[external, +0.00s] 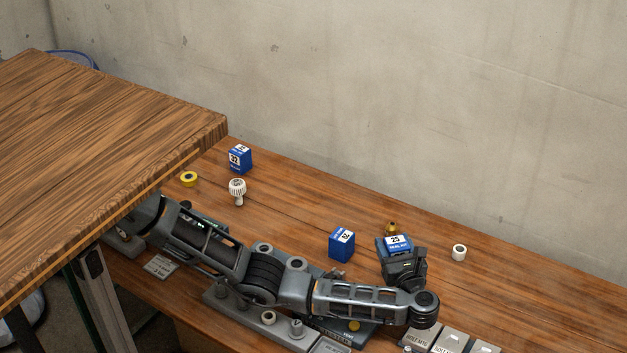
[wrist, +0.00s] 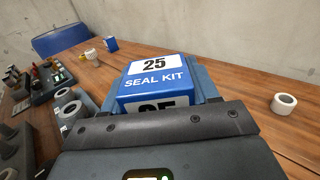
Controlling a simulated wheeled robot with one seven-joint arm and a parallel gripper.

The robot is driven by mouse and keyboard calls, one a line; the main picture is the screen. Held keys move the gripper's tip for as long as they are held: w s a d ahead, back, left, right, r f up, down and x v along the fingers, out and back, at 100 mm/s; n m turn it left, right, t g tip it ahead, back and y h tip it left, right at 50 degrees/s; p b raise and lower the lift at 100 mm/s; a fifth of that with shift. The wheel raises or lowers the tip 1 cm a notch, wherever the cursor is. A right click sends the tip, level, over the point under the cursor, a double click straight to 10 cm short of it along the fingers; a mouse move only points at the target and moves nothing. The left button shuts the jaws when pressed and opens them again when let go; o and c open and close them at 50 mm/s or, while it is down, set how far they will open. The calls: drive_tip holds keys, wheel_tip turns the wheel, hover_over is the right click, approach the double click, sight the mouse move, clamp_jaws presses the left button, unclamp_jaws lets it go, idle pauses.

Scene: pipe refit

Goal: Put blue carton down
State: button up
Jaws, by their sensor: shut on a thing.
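A blue carton marked 25 SEAL KIT (external: 397,243) is in my gripper (external: 398,258), low over the right part of the wooden bench. In the wrist view the same carton (wrist: 158,82) fills the middle, its white-labelled top facing up and its lower front hidden by the gripper body. My gripper is shut on it. I cannot tell whether its base touches the bench. A second blue carton marked 12 (external: 341,243) stands to its left. A third blue carton marked 32 (external: 239,159) stands at the far left of the bench; it also shows in the wrist view (wrist: 111,44).
A brass fitting (external: 390,227) stands just behind the held carton. A white tape roll (external: 459,252) lies to the right. A yellow roll (external: 189,179) and a white fitting (external: 238,190) are far left. Grey trays (external: 452,340) line the front. Bench right of the tape roll is clear.

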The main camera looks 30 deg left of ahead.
drive_tip(key=shift+w+a+f+b, duration=0.3)
drive_tip(key=shift+w+a+f, duration=0.35)
drive_tip(key=shift+w+f, duration=0.55)
drive_tip(key=shift+w+a+f+b, duration=0.35)
drive_tip(key=shift+w+a+f, duration=0.4)
drive_tip(key=shift+f, duration=0.8)
drive_tip(key=shift+w+a+f+b, duration=0.3)
drive_tip(key=shift+w+a+f, duration=0.25)
drive_tip(key=shift+w+f, duration=0.7)
drive_tip(key=shift+s+f, duration=0.15)
drive_tip(key=shift+s, duration=0.05)
drive_tip(key=shift+f+b, duration=0.3)
drive_tip(key=shift+f, duration=0.05)
drive_tip(key=shift+f, duration=0.25)
drive_tip(key=o, duration=1.1)
drive_tip(key=shift+c, duration=0.2)
